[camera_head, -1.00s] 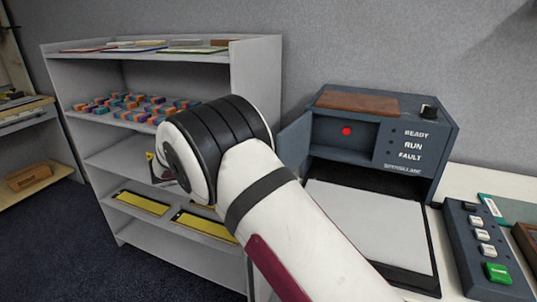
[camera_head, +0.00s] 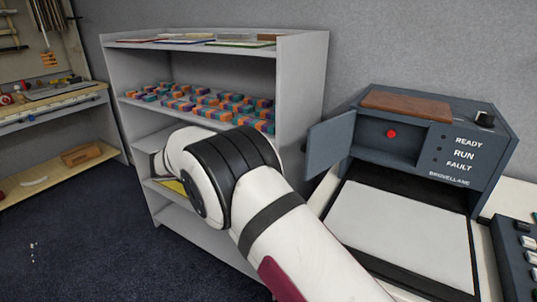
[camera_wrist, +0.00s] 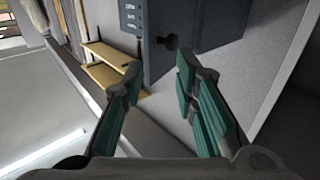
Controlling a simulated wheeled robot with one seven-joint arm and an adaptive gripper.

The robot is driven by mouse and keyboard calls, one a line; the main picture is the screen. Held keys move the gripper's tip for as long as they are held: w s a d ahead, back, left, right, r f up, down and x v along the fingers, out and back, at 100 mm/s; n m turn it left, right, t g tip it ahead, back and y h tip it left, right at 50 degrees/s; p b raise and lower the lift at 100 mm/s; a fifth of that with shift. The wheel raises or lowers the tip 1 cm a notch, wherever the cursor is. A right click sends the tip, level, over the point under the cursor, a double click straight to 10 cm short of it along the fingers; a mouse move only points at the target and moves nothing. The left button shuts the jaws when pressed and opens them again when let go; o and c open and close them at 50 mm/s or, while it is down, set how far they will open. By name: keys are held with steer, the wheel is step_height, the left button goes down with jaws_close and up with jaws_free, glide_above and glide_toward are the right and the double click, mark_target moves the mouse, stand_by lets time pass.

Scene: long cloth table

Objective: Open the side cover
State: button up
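A dark blue-grey machine (camera_head: 455,180) with READY, RUN and FAULT labels stands at the right in the head view. A flat panel (camera_head: 331,137) stands swung out at the left of its recess, which shows a red button (camera_head: 391,133). I cannot tell whether this panel is the side cover. My gripper (camera_wrist: 158,68) shows only in the wrist view; its teal-padded fingers are apart with nothing between them. Beyond the fingertips is a dark grey box (camera_wrist: 160,20) with a small dark knob (camera_wrist: 171,42).
A grey shelf unit (camera_head: 301,95) with several coloured blocks (camera_head: 205,100) stands left of the machine, behind my arm. A brown slab (camera_head: 405,105) lies on the machine. A white plate (camera_head: 400,225) lies in front of it. Open dark carpet (camera_head: 90,235) is at the left.

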steer(key=shift+a+r+n+t+p, duration=0.2)
steer(key=shift+r+n+t+p, duration=0.1)
steer(key=shift+n+t, duration=0.3)
jaws_close()
steer(key=w+d+n+t+y+p, duration=0.2)
steer(key=d+n+t+y+p, duration=0.1)
steer(key=n, duration=1.1)
steer(key=w+d+n+t+y+p, duration=0.2)
steer(key=d+n+t+y+p, duration=0.2)
steer(key=n, duration=0.9)
steer(key=shift+w+f+n+t+y+p, duration=0.2)
steer(key=shift+f+n+t+y+p, duration=0.15)
steer(key=shift+t+y+p, duration=1.15)
steer(key=shift+y+b, duration=0.3)
steer(key=shift+y, duration=0.1)
